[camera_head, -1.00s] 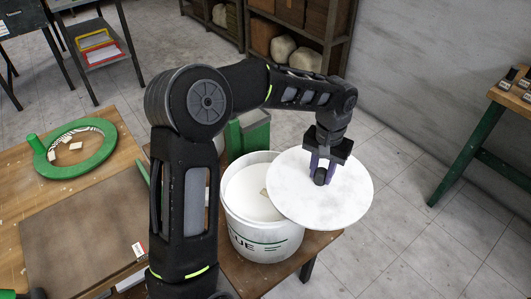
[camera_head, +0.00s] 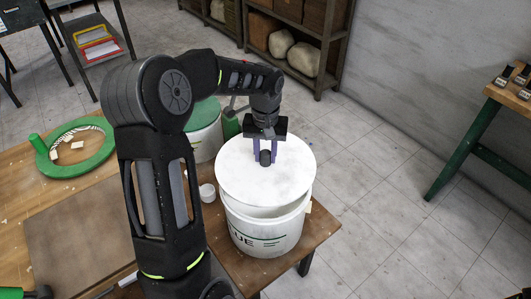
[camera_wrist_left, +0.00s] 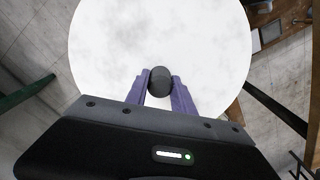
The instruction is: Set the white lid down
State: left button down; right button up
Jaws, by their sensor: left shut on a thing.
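The white lid (camera_head: 243,180) is a flat round disc with a dark knob (camera_head: 265,158) in its middle. My left gripper (camera_head: 265,150) is shut on the knob from above. In the left wrist view the lid (camera_wrist_left: 160,45) fills most of the picture, with the knob (camera_wrist_left: 160,80) between the purple fingers (camera_wrist_left: 159,92). The lid lies over the mouth of the white bucket (camera_head: 265,235), tilted or set back, and a gap shows at the bucket's near side. I cannot tell whether the lid touches the rim. My right gripper is not in view.
The bucket stands near the corner of a wooden table (camera_head: 318,226). A green ring (camera_head: 100,150) lies on the table at the left. A shelf (camera_head: 330,50) stands at the back.

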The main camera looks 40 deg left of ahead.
aim_at(266, 171)
pick_arm(q)
jog(key=shift+f+b, duration=2)
jog(key=shift+f, duration=1.25)
jog(key=shift+f+b, duration=0.5)
jog(key=shift+f, duration=0.15)
jog(key=c, duration=1)
grip_release()
notch_tip(266, 171, up, 8)
jog(key=shift+f+b, duration=0.1)
jog(key=shift+b, duration=0.3)
